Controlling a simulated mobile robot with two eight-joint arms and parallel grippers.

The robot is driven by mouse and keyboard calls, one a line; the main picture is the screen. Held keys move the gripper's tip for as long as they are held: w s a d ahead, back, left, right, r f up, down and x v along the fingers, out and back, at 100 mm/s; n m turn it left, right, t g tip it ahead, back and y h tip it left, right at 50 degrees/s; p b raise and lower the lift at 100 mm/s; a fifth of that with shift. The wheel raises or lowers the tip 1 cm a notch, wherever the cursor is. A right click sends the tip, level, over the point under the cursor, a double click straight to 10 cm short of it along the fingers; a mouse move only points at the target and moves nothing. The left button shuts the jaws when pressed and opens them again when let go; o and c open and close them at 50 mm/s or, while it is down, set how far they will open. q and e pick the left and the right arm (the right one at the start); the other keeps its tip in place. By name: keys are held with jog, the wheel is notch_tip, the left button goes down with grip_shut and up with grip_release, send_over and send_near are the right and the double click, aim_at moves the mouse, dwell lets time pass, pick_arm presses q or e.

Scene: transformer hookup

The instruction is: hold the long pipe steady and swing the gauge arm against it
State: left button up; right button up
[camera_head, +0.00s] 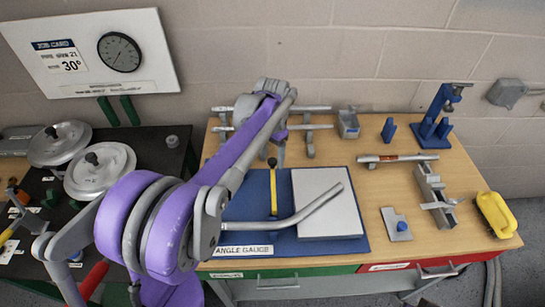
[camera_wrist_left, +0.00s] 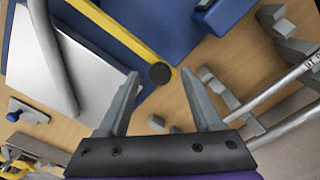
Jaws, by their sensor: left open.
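The angle gauge is a blue board (camera_head: 355,243) with a pale plate (camera_head: 325,190) and a yellow gauge arm (camera_head: 274,195) with a black knob at its far end. A grey bent pipe (camera_head: 310,208) lies across the board and plate; its left part is hidden behind my left arm. It also shows in the left wrist view (camera_wrist_left: 55,60). My left gripper (camera_head: 279,150) is above the board's far edge. In the left wrist view its jaws (camera_wrist_left: 161,75) are open and empty, with the knob of the yellow arm (camera_wrist_left: 130,35) between the fingertips in the picture. My right gripper is not in view.
Straight pipes (camera_head: 312,108) rest on a rack behind the board. A blue stand (camera_head: 432,125), a pipe with a red band (camera_head: 398,158), a grey clamp (camera_head: 432,195) and a yellow tray (camera_head: 496,214) are at right. A job card (camera_head: 62,58) shows 30°. Lidded pots stand at left.

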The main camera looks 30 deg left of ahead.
pick_arm(q)
jog(key=shift+f, duration=0.4)
grip_shut()
dwell(1.2)
